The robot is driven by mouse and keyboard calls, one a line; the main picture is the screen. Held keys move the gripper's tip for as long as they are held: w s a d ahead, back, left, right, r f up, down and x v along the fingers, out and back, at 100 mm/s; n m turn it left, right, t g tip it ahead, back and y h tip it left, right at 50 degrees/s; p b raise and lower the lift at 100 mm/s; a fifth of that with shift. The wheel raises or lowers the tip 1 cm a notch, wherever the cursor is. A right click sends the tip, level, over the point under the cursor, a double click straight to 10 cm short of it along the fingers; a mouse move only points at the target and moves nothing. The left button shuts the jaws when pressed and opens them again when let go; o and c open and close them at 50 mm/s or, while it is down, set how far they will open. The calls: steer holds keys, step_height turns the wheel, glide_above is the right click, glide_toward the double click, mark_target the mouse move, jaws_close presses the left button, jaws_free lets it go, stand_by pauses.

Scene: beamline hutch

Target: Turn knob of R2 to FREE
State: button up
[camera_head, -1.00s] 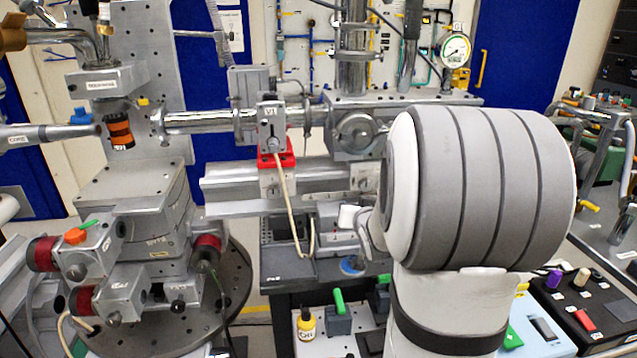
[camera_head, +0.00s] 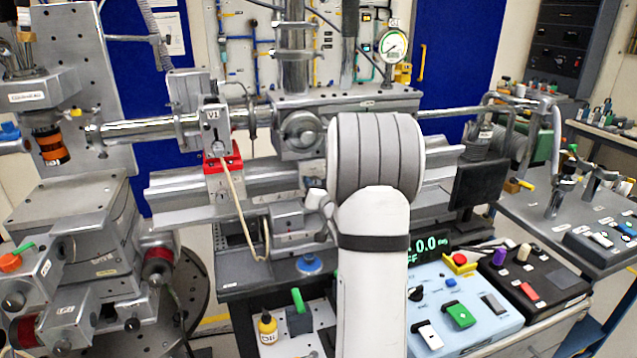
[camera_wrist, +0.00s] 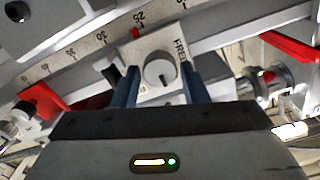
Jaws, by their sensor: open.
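In the wrist view a round grey knob (camera_wrist: 160,73) sits on a pale plate (camera_wrist: 143,60). Its dark pointer line points down in the picture. The plate's right side carries lettering that reads as FREE, partly cut off; lettering at its lower left is mostly hidden. No R2 label is readable. My gripper (camera_wrist: 160,80) is open, its two blue fingers on either side of the knob with gaps showing. In the head view my arm hides the gripper and knob at the rail (camera_head: 265,180).
A numbered scale (camera_wrist: 75,58) with a red marker runs beside the plate. The V1 unit (camera_head: 214,130) stands on a red-based rider left of my arm, its cable hanging down. A blue control box (camera_head: 470,310) and a black box (camera_head: 535,280) lie at the right.

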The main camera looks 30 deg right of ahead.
steer(key=shift+w, duration=0.15)
steer(key=shift+c, duration=0.4)
steer(key=c, duration=0.6)
steer(key=shift+d, duration=0.15)
steer(key=n+b, duration=0.6)
steer(key=b, duration=0.2)
steer(key=n+b, duration=0.6)
steer(key=b, duration=0.1)
steer(key=a+n+b, duration=0.1)
steer(key=n+b, duration=0.5)
steer(key=b, duration=0.2)
steer(key=shift+w+f+b, duration=0.1)
steer(key=shift+f+b, duration=0.15)
steer(key=shift+b, duration=0.05)
